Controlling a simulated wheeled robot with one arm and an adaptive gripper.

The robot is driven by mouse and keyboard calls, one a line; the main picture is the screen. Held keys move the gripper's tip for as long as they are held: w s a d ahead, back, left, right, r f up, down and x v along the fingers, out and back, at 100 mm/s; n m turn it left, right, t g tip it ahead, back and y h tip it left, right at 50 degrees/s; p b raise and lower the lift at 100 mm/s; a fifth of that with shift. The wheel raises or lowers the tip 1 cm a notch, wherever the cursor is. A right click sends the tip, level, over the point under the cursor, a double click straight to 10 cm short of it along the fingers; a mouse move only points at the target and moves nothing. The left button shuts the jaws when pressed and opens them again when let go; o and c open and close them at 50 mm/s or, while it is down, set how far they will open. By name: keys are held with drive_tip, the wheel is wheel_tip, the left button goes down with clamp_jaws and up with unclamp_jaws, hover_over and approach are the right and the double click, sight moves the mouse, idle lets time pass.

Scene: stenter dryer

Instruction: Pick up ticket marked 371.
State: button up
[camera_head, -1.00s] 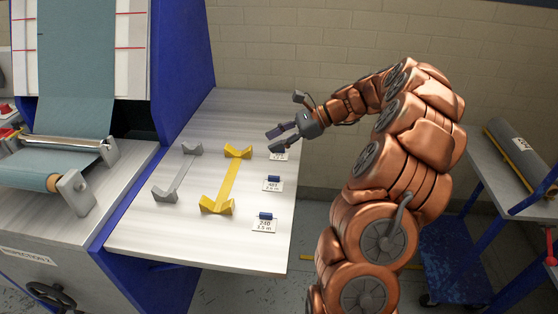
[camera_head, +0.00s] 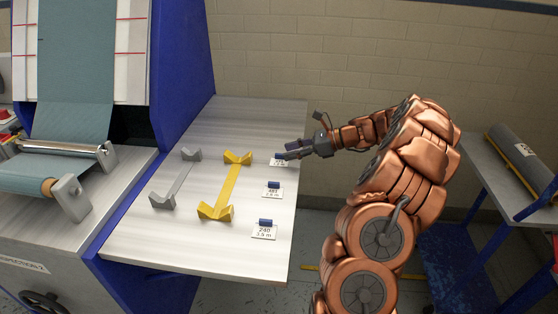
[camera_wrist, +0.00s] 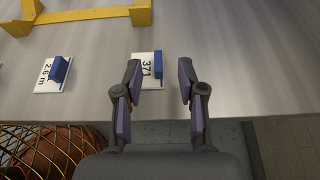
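The ticket marked 371 (camera_wrist: 147,68) is a white card with a blue block on it, lying on the grey table near its edge. In the wrist view the number reads 371. In the head view it is the farthest ticket (camera_head: 278,162), partly hidden by my gripper (camera_head: 290,155). In the wrist view my gripper (camera_wrist: 160,75) is open and empty, its fingers spread, with the left fingertip overlapping the ticket's lower part in the picture. The ticket's blue block (camera_wrist: 158,66) shows between the fingertips. I cannot tell whether a finger touches it.
Two more tickets with blue blocks, 481 (camera_head: 273,191) and 240 (camera_head: 264,231), lie nearer along the table's right side. A yellow cradle (camera_head: 228,187) and a grey cradle (camera_head: 176,181) stand to the left. A blue machine panel (camera_head: 183,70) rises at the table's left.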

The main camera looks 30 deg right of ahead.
sight(279, 160)
drive_tip(key=x, duration=0.3)
clamp_jaws()
idle(0.3)
drive_tip(key=shift+r, duration=0.1)
